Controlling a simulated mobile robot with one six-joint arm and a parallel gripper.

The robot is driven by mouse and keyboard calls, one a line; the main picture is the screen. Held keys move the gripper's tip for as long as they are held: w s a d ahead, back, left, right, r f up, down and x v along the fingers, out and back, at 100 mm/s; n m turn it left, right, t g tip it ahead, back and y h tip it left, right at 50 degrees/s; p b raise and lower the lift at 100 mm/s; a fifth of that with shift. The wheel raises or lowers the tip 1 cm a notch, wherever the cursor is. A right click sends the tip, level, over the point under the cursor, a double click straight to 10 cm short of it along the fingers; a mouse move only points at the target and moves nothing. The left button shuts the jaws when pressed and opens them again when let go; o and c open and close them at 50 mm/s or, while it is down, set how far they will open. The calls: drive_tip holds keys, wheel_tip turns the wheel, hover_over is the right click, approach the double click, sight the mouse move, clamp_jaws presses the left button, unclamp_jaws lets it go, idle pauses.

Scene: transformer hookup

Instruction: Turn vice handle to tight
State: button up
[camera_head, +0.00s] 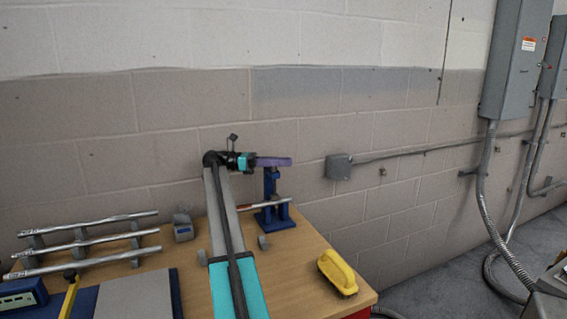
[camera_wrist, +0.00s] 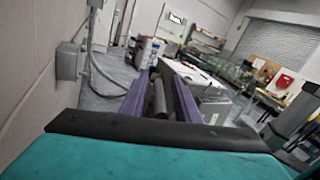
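The blue vice (camera_head: 271,190) stands upright at the back of the wooden table. A metal rod (camera_head: 262,205) with a reddish left part crosses it low down. My gripper (camera_head: 288,162) points right at the top of the vice, its purple fingers level with or just over it. In the wrist view the fingers of my gripper (camera_wrist: 169,85) are apart. A dark grey cylinder (camera_wrist: 159,95), perhaps the vice handle, shows between them. I cannot tell whether the fingers touch it. The handle is not clearly visible in the head view.
A rack of metal pipes (camera_head: 90,245) and a small grey box (camera_head: 183,228) are on the left of the table (camera_head: 290,270). A yellow-handled tool (camera_head: 338,272) lies at the right edge. The block wall is close behind; a conduit box (camera_head: 338,167) is right of the vice.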

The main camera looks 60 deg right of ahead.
drive_tip(key=shift+w, duration=0.1)
drive_tip(key=v, duration=0.5)
drive_tip(key=shift+w+a+r, duration=0.1)
drive_tip(key=shift+w+r, duration=0.1)
drive_tip(key=shift+p+v, duration=0.65)
drive_tip(key=shift+v, duration=0.25)
drive_tip(key=shift+f, duration=0.15)
